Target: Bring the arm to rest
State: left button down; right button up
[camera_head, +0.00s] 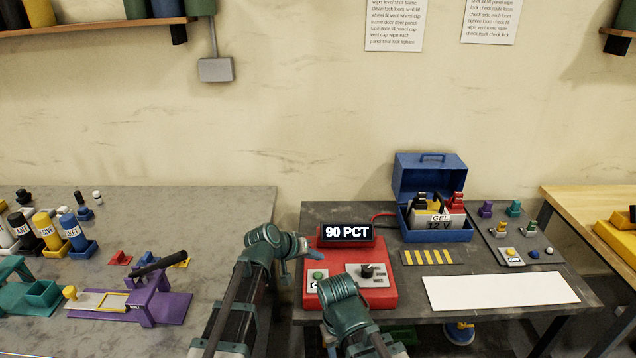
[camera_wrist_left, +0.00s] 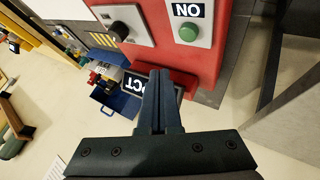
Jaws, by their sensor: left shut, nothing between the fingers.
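My left gripper (camera_head: 304,246) is shut and empty. It is raised at the left side of the red box with the "90 PCT" display. In the left wrist view its closed fingers (camera_wrist_left: 160,102) stand in front of part of the display, with the red box (camera_wrist_left: 180,50) behind them. My left arm (camera_head: 262,248) comes up from the lower left, over the gap between the two tables. Links of my other arm (camera_head: 345,298) show at the bottom, in front of the red box; its gripper is not visible.
The red box (camera_head: 378,298) carries a green button, a dark knob and the display (camera_head: 347,232). A blue toolbox (camera_head: 438,236) holding a battery stands to its right, behind a white sheet (camera_head: 500,290). A purple fixture (camera_head: 150,300) sits on the left table.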

pick_arm(q)
jog(key=s+a+f+m+g+y, duration=0.1)
jog(key=s+f+g+y, duration=0.1)
jog(key=s, duration=0.6)
jog(key=s+a+f+m+g+y, duration=0.1)
jog(key=s+a+f+g+y, duration=0.1)
jog(key=s, duration=0.7)
jog(key=s+a+f+m+g+y, duration=0.1)
jog(key=s+y, duration=0.3)
jog(key=s, duration=0.4)
jog(key=shift+s+a+f+g, duration=0.3)
jog(key=shift+a+f+g, duration=0.4)
